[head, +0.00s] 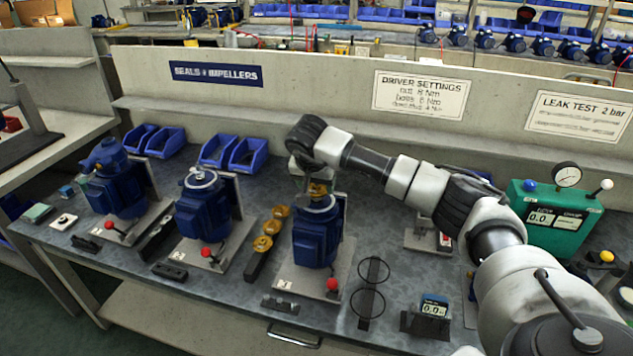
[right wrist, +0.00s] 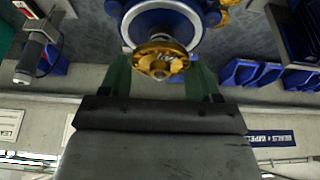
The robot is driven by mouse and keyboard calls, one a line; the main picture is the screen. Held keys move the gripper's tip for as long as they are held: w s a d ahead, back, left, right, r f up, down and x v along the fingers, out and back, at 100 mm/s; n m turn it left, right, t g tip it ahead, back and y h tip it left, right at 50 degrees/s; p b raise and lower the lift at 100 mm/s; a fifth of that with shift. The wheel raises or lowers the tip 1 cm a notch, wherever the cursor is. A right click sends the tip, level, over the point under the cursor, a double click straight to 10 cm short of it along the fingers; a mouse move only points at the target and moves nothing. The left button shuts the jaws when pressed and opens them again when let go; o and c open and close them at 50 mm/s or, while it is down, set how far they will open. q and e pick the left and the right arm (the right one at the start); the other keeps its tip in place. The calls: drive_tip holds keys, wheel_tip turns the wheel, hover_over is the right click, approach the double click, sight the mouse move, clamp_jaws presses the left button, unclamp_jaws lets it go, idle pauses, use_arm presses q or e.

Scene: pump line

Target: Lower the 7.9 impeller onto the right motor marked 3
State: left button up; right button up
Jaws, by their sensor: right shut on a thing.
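The right motor (head: 317,238) is blue and stands upright on a grey base plate with a red knob; the small mark on the plate is hard to read. My right gripper (head: 318,178) is over this motor, shut on a brass-coloured impeller (head: 318,189). In the right wrist view the impeller (right wrist: 160,60) sits between the green fingers (right wrist: 160,78), overlapping the near edge of the motor's pale top ring (right wrist: 130,22). I cannot tell whether it touches the motor. My left gripper is not in view.
A dark rack of brass impellers (head: 262,244) stands left of the motor, with the middle motor (head: 203,207) and left motor (head: 117,180) beyond. Black rings on a stand (head: 371,290) are close on the right. A green test box (head: 553,217) stands farther right.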

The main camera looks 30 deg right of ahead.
drive_tip(key=shift+f, duration=0.25)
drive_tip(key=o, duration=1.1)
drive_tip(key=shift+o, duration=0.2)
drive_tip(key=shift+r, duration=0.15)
drive_tip(key=shift+r+p, duration=3.25)
drive_tip(key=shift+r, duration=1.15)
